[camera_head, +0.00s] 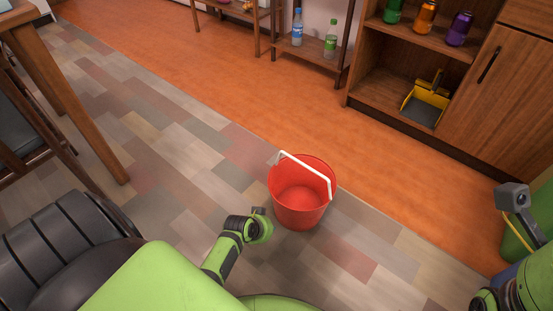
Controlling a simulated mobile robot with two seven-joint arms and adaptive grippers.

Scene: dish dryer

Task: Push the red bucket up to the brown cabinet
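The red bucket (301,208) stands upright and empty on the patchwork floor, by the edge of the orange wood floor. Its white handle leans across the rim. The brown cabinet (497,98) stands at the upper right, with a wide strip of orange floor between it and the bucket. My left arm's end (260,226) is low, just left of the bucket; I cannot tell if it touches. Its fingers are hidden. My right arm shows only in part at the lower right corner, and its fingers do not show.
A yellow dustpan (427,102) sits in the cabinet's open lower shelf. Bottles (330,42) stand on a low rack at the top. The orange floor (240,95) is clear.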

